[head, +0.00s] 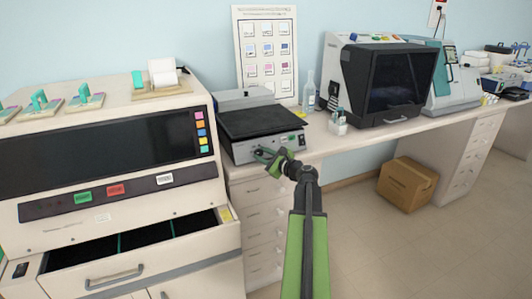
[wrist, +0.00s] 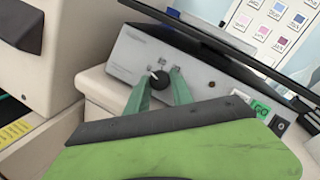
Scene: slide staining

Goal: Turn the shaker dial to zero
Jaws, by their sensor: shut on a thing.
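The shaker (head: 262,128) stands on the bench, a grey box with a black platform on top. Its front panel also shows in the wrist view (wrist: 205,75), tilted. The dial (wrist: 159,80) is a small black knob with a light pointer mark and small printed marks around it, too small to read. My gripper (wrist: 160,82) is at the front panel, with one green finger on each side of the dial, shut on it. In the head view, my gripper (head: 268,154) covers the dial.
Green and dark buttons (wrist: 261,108) sit on the same panel, right of the dial. A large cream machine (head: 110,150) with an open drawer stands close on the left. Bottles (head: 309,92) and a black-fronted machine (head: 388,85) are to the right.

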